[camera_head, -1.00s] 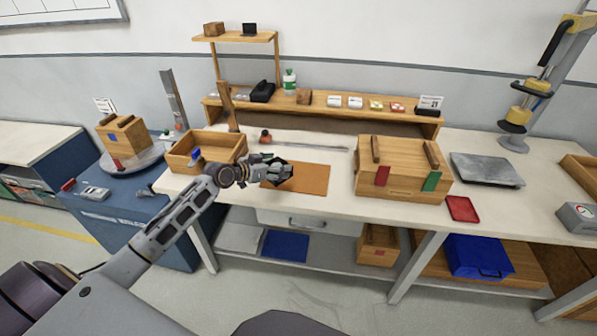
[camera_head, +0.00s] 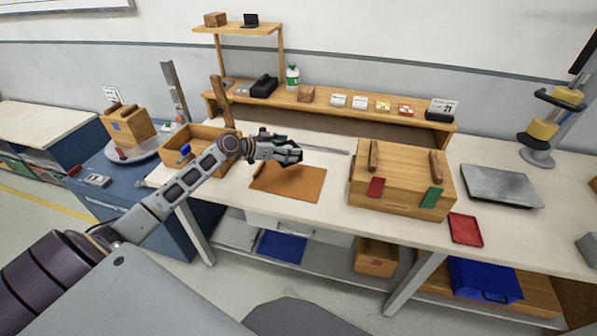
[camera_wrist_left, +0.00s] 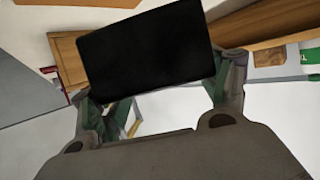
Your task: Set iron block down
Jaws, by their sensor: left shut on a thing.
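My left gripper (camera_head: 292,154) is above the white bench, over the back edge of the brown mat (camera_head: 288,184). In the left wrist view it is shut on a black flat-faced block (camera_wrist_left: 150,50), which I take for the iron block. The block fills the upper middle of that view and hides much of what lies beyond it. In the head view the block is mostly hidden by the fingers. I cannot tell its height above the bench. My right gripper is not in view.
A large wooden box (camera_head: 402,185) with red and green tabs stands right of the mat. An open wooden tray (camera_head: 228,155) is left of it. A long rod (camera_head: 312,147) lies behind. A grey plate (camera_head: 500,186) and red tray (camera_head: 466,229) are farther right.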

